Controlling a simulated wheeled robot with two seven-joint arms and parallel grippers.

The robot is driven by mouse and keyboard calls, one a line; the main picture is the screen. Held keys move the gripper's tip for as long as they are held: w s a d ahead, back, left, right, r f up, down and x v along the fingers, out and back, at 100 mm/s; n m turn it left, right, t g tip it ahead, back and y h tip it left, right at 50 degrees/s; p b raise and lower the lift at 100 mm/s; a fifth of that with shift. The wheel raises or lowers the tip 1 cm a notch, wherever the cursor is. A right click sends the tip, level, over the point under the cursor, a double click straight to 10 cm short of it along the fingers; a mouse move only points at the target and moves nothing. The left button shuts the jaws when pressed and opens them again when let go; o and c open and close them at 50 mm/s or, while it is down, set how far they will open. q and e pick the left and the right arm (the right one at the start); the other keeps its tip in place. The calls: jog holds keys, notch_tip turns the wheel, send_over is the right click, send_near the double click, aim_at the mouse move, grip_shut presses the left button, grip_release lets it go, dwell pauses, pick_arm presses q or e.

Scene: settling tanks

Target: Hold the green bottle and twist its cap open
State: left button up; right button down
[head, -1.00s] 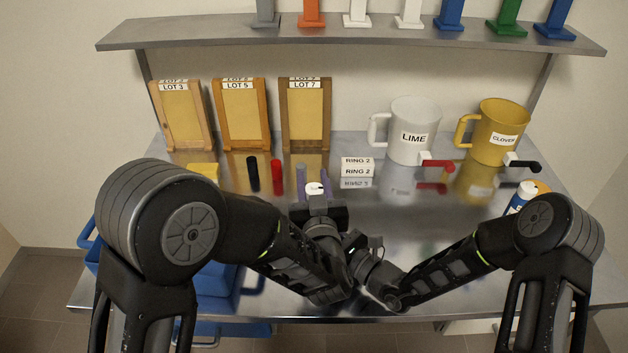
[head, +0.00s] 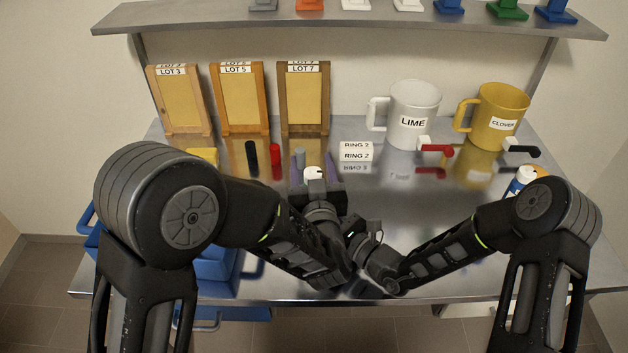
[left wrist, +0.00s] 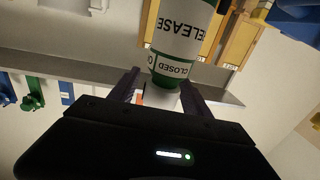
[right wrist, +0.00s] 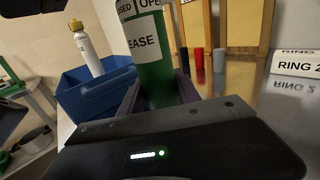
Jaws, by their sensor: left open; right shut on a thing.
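The green bottle (right wrist: 155,85) stands between the fingers of my right gripper (right wrist: 160,95), which is shut on its body. Its white label reads RELEASE, and a band above it shows CLOSED and OPEN. In the head view the bottle's white cap (head: 313,173) shows from above, with the body hidden below it. My left gripper (head: 315,167) is open, with one finger on each side of the cap. In the left wrist view the bottle (left wrist: 178,45) appears upside down, with CLOSED facing that camera.
Lot boards (head: 240,97) stand at the back, with black (head: 252,158) and red (head: 276,161) cylinders before them. A white LIME mug (head: 412,105) and a yellow mug (head: 497,112) are back right. A blue bin (right wrist: 95,92) lies left.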

pick_arm(q)
jog(key=s+d, duration=0.1)
jog(key=s, duration=1)
jog(key=shift+s, duration=0.35)
jog(key=shift+d, duration=0.1)
pick_arm(e)
jog(key=c, duration=0.8)
grip_release()
jog(key=shift+o, duration=0.2)
jog(key=shift+d, duration=0.1)
jog(key=v, duration=1.2)
